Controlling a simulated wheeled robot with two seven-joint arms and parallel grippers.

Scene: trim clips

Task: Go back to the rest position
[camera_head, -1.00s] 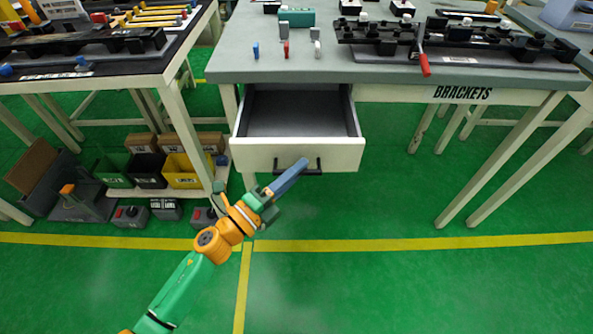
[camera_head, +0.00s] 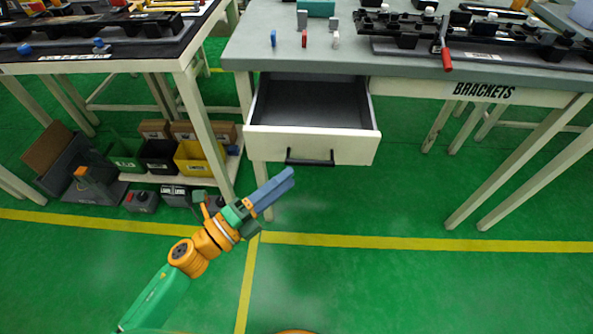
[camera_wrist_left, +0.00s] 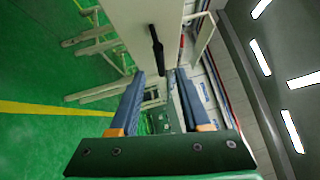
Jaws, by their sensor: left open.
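My left gripper (camera_head: 276,186) is in front of and below the open drawer, apart from its handle. In the left wrist view its two blue fingers (camera_wrist_left: 157,100) stand apart with nothing between them. The drawer (camera_head: 312,144) of the brackets table is pulled out, and the part of its inside that shows is empty. Its black handle (camera_head: 310,162) also shows in the left wrist view (camera_wrist_left: 157,50), beyond the fingertips. My right gripper is not in view.
The brackets table (camera_head: 350,62) carries black fixtures and small coloured pegs. A second table (camera_head: 170,72) stands at left, with bins (camera_head: 195,160) on a low shelf and grey boxes on the floor. Green floor in front of the drawer is clear.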

